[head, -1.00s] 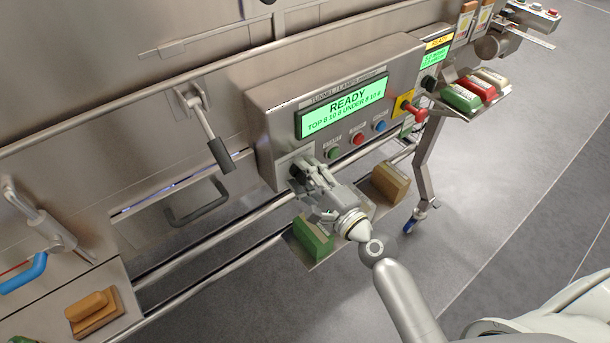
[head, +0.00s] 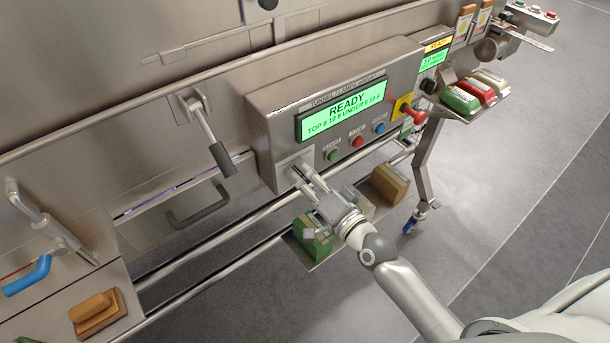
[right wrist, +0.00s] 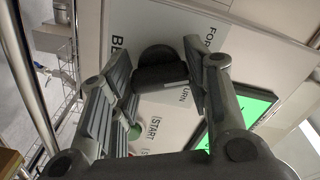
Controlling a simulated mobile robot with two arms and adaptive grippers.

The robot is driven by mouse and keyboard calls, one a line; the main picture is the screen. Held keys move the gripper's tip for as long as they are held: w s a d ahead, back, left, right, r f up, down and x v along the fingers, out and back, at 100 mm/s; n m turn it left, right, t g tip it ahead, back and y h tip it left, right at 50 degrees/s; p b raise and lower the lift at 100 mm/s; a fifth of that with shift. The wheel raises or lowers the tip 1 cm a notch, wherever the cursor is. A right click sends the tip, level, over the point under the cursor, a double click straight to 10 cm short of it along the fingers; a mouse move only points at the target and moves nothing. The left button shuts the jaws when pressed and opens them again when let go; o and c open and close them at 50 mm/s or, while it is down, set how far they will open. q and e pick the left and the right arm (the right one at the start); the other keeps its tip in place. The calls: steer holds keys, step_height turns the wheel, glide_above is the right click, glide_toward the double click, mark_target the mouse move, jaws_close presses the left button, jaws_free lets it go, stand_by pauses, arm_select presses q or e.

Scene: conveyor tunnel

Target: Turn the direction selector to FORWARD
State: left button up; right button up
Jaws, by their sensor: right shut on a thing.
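The direction selector (right wrist: 160,72) is a dark round knob with a grip bar, on a light label plate (right wrist: 125,25) in the right wrist view. Partly hidden lettering near it starts with "FOR", and "URN" shows at the right. My right gripper (head: 301,174) is at the lower left of the control box in the head view. In the right wrist view its two fingers (right wrist: 160,82) stand on either side of the knob's bar and are shut on it. The pointer direction cannot be made out. My left gripper is not in view.
The control box has a green READY display (head: 343,108), green, red and blue buttons (head: 357,141) and a red emergency knob (head: 416,116). A lever (head: 212,140) hangs to its left. A shelf with a green block (head: 313,240) and a brown block (head: 390,184) lies below.

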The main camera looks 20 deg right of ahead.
steer(key=shift+n, duration=0.5)
steer(key=o, duration=1)
steer(key=shift+o, duration=0.2)
steer(key=v, duration=1.2)
